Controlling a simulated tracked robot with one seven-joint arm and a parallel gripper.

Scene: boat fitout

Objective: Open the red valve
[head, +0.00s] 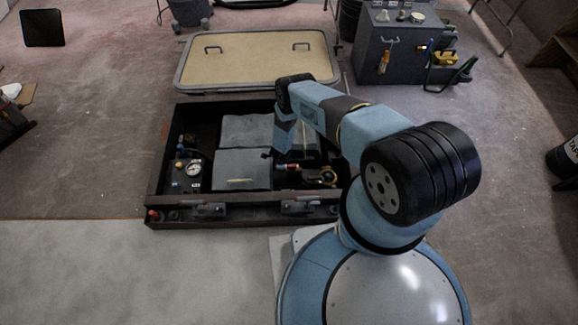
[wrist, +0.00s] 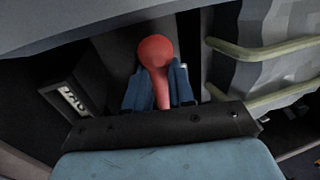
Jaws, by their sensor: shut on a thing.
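The red valve's handle (wrist: 155,52) shows in the wrist view as a rounded red end with a narrower red shaft. My gripper (wrist: 160,86) has its two blue fingers on either side of this shaft and is shut on it. The rounded end sticks out beyond the fingers. In the head view my gripper (head: 279,153) reaches down into the open dark box (head: 152,190), right of its middle. My arm and gripper hide the red handle there, and the valve's body cannot be made out.
Grey blocks (head: 243,170) lie left of my gripper in the box. A gauge panel (head: 189,174) sits at its left end. The tan hatch lid (head: 258,60) lies behind. In the wrist view pale yellow bars (wrist: 265,48) run close on the right.

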